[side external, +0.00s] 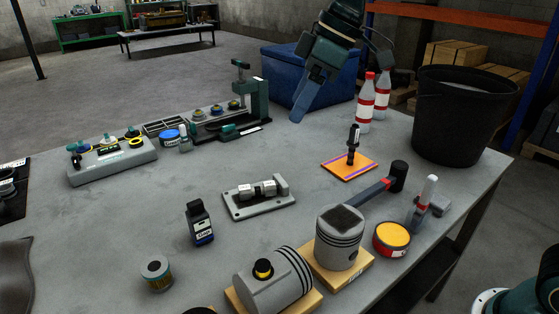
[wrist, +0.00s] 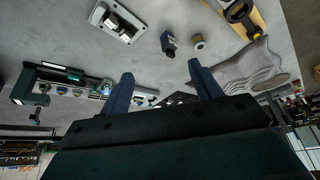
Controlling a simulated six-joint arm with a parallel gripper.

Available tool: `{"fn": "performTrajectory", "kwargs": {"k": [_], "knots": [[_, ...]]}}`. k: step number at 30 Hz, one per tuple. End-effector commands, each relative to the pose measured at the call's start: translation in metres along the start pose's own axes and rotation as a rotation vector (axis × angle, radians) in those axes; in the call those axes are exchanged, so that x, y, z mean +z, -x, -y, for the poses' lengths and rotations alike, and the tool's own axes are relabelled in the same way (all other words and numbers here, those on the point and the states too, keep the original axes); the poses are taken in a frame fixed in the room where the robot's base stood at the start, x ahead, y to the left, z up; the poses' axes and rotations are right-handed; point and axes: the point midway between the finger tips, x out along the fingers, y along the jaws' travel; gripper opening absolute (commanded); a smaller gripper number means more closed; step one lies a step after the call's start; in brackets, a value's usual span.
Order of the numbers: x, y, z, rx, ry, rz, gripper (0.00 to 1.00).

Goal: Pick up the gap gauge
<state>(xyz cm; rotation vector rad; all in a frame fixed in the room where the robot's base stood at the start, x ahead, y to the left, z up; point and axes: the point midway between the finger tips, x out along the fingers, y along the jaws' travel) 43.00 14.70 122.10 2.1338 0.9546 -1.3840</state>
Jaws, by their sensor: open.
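I cannot tell for sure which item is the gap gauge; no label naming it is readable. One candidate is a dark slim tool (side external: 352,146) standing upright on an orange pad (side external: 349,167) at the right of the bench. Another is a grey tool with a pale handle (side external: 428,192) at the right edge. My gripper (side external: 299,112) hangs above the back of the bench, in front of the blue crate, apart from both. In the wrist view my gripper (wrist: 160,72) shows two blue fingers wide apart with nothing between them.
A green press stand (side external: 256,100) and a grey rack (side external: 112,162) stand at the back left. A block with metal parts (side external: 259,195), a dark bottle (side external: 200,223), pistons (side external: 340,240) and a hammer (side external: 397,178) occupy the front. Bottles (side external: 366,103) and a black bin (side external: 462,115) stand right.

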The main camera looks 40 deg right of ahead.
Motion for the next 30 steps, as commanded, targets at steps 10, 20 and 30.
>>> {"fn": "performTrajectory", "kwargs": {"k": [10,20,30], "knots": [[-0.056,-0.060,-0.014,-0.100,0.224,0.018,0.64],[-0.089,-0.129,-0.019,-0.188,0.440,0.031,0.64],[-0.102,-0.195,-0.016,-0.259,0.630,0.040,0.64]]}}
